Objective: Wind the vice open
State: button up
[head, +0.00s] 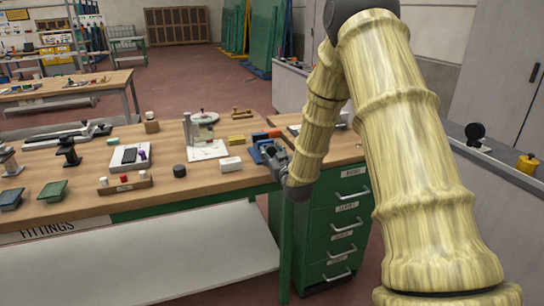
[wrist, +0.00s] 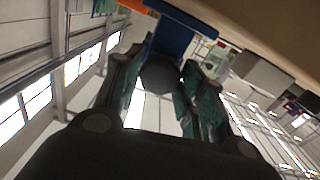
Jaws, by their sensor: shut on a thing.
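The blue vice (head: 257,148) is at the right end of the wooden bench, by its front edge. It also shows in the wrist view as a blue body (wrist: 182,35) at the top. My gripper (head: 277,160) is at the front of the vice and hides part of it. In the wrist view my gripper (wrist: 160,78) has its two fingers on either side of a dark round handle end (wrist: 159,74), just below the blue body. It is shut on this handle. The rest of the handle and the gap between the vice jaws cannot be made out.
On the bench (head: 225,180) near the vice are a white box (head: 231,164), a yellow block (head: 237,140) and a dark round puck (head: 179,171). An orange part (head: 266,134) shows behind the vice. A green drawer cabinet (head: 338,230) stands below my forearm.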

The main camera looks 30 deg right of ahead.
jog(key=n, duration=0.1)
jog(key=n+b, duration=0.1)
jog(key=n, duration=0.2)
jog(key=shift+f+n+b, duration=0.3)
jog(key=shift+b, duration=0.05)
jog(key=n+b, duration=0.2)
jog(key=n, duration=0.3)
jog(key=n+b, duration=0.4)
jog(key=n, duration=0.2)
jog(key=shift+n, duration=0.4)
jog(key=shift+r+n+b, duration=0.15)
jog(key=shift+n+b, duration=0.75)
jog(key=shift+n, duration=0.8)
jog(key=o, duration=1)
jog(key=shift+d+r, duration=0.1)
jog(key=v, duration=0.7)
jog(key=shift+s, duration=0.3)
